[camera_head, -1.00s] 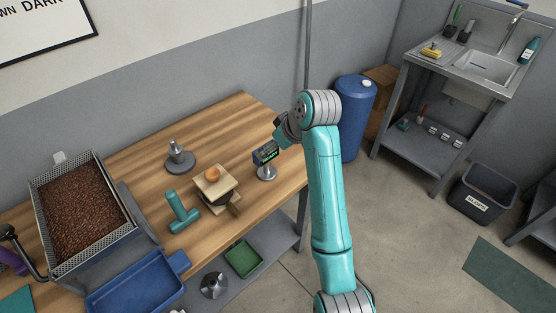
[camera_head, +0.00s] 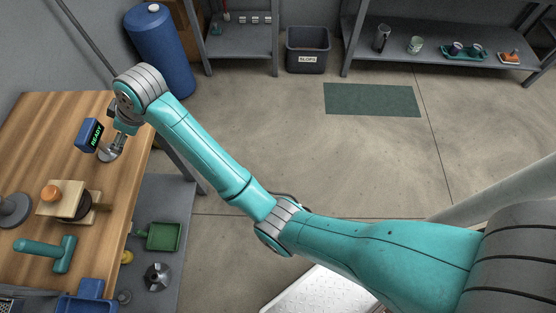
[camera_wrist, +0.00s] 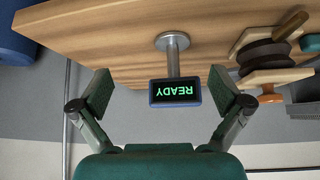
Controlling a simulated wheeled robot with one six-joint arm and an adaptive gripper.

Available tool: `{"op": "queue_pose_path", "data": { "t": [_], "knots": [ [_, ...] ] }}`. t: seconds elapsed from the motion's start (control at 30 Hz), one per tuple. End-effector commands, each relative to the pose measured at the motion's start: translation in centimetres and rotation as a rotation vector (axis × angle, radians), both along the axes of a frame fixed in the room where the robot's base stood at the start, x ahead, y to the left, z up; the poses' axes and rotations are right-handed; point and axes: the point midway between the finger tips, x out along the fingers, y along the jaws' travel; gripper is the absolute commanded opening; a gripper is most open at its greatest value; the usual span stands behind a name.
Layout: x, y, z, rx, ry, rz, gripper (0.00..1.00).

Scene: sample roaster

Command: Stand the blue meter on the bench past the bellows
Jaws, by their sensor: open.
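The blue meter (camera_head: 89,135), with a green READY display, stands upright on the bench (camera_head: 50,118) near its far right edge, on a thin metal post and round base. In the wrist view the meter (camera_wrist: 175,92) shows upside down between my spread fingers, with a gap on each side. My gripper (camera_wrist: 160,92) is open and holds nothing; in the head view it is partly hidden behind the wrist. The bellows (camera_head: 70,200), pale wooden boards with a dark round middle and an orange knob, sit nearer on the bench, apart from the meter.
A teal T-shaped tool (camera_head: 48,252) and a grey round-based piece (camera_head: 12,210) are near the bellows. A blue tray (camera_head: 85,303) is at the bottom left. A blue drum (camera_head: 160,50) stands beyond the bench. The floor right of the bench is largely clear.

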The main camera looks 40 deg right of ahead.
Motion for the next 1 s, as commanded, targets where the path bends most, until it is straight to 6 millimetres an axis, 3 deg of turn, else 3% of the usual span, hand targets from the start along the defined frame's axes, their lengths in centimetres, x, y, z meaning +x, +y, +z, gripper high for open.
{"op": "queue_pose_path", "data": {
  "t": [0.03, 0.2, 0.5, 0.73, 1.0],
  "knots": [
    [-0.9, -1.1, -2.4, 0.007, -0.003, -0.03, 1.0],
    [-3.7, -4.1, -8.1, 0.042, -0.045, -0.13, 1.0],
    [-10.8, -9.8, -15.6, 0.091, -0.129, -0.296, 1.0],
    [-17.5, -14.0, -18.8, 0.12, -0.201, -0.408, 1.0],
    [-26.2, -18.3, -19.7, 0.149, -0.293, -0.522, 1.0]
  ]
}}
